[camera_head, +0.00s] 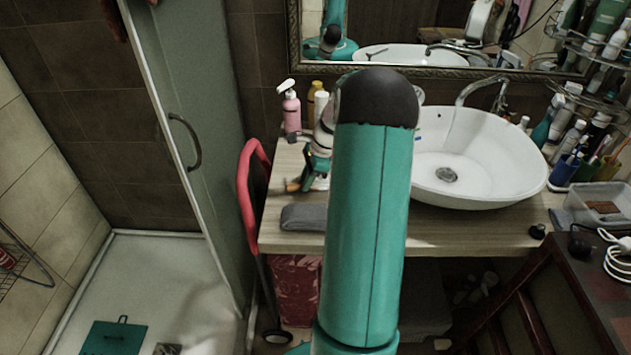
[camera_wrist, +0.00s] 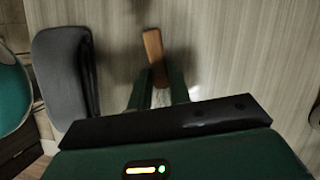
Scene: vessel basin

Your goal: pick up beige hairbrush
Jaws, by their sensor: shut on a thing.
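The beige hairbrush (camera_wrist: 153,47) shows in the wrist view as a tan wooden handle, with a pale bristled part lower down between my fingers. My gripper (camera_wrist: 158,76) has its two green fingers on either side of the brush, shut on it. In the head view the tan end of the brush (camera_head: 293,186) shows beside my gripper (camera_head: 312,180) over the left part of the wooden counter. My own arm hides much of that area. I cannot tell whether the brush touches the counter.
A pink pump bottle (camera_head: 291,110) stands behind. A white basin (camera_head: 475,160) is to the right. A red-framed cart (camera_head: 246,195) stands left.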

